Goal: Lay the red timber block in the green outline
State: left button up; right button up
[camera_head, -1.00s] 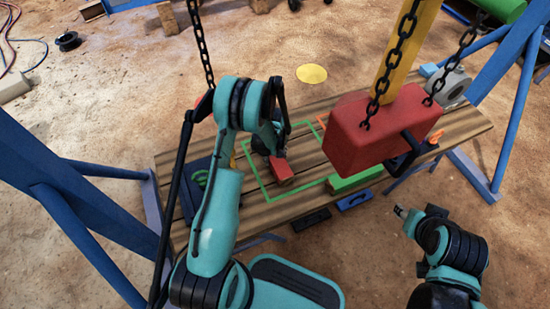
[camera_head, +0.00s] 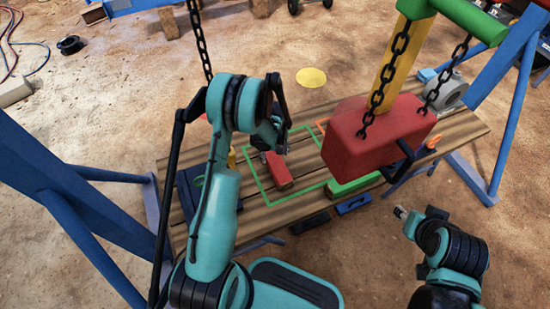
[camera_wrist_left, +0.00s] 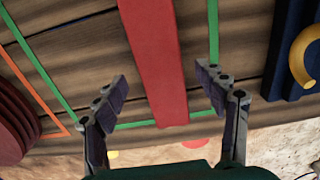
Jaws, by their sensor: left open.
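The red timber block (camera_head: 278,172) lies on the wooden bench, within the green outline (camera_head: 256,187) in the head view. In the left wrist view the block (camera_wrist_left: 155,60) runs between two side lines of the outline, and its end overlaps the cross line (camera_wrist_left: 140,125). My left gripper (camera_head: 272,147) is over the block's far end. Its open fingers (camera_wrist_left: 165,100) stand on either side of the block, apart from it. The block's far end is partly hidden by the gripper in the head view. My right gripper (camera_head: 402,212) is low at the right, off the bench; its jaws are unclear.
A large red block (camera_head: 375,135) hangs on chains over the right of the bench (camera_head: 455,130). A dark blue tray (camera_head: 187,195) lies at the bench's left. A blue tool (camera_head: 353,203) and a black piece (camera_head: 310,222) are at the near edge. Blue frame legs flank the bench.

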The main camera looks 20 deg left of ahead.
pick_arm(q)
notch_tip(320, 180, up, 5)
jog(key=shift+r+p, duration=0.1)
jog(key=shift+p, duration=0.65)
jog(key=r, duration=0.2)
notch_tip(320, 180, up, 8)
jog(key=m+t, duration=0.1)
jog(key=m, duration=0.1)
send_over(275, 160)
jog(key=s+d, duration=0.1)
jog(key=d, duration=0.1)
jog(key=s+d+r+m+t, duration=0.25)
jog(key=s+r, duration=0.35)
jog(key=r, duration=0.4)
jog(key=s+d+r+m+t, duration=0.2)
jog(key=s+r, duration=0.1)
jog(key=s, duration=0.3)
jog(key=s+d+r+m+t, duration=0.1)
jog(key=s+d+r+m, duration=0.1)
jog(key=s, duration=0.5)
jog(key=shift+s+d+r+m+t, duration=0.35)
jog(key=shift+r+m, duration=0.2)
jog(key=shift+r, duration=0.3)
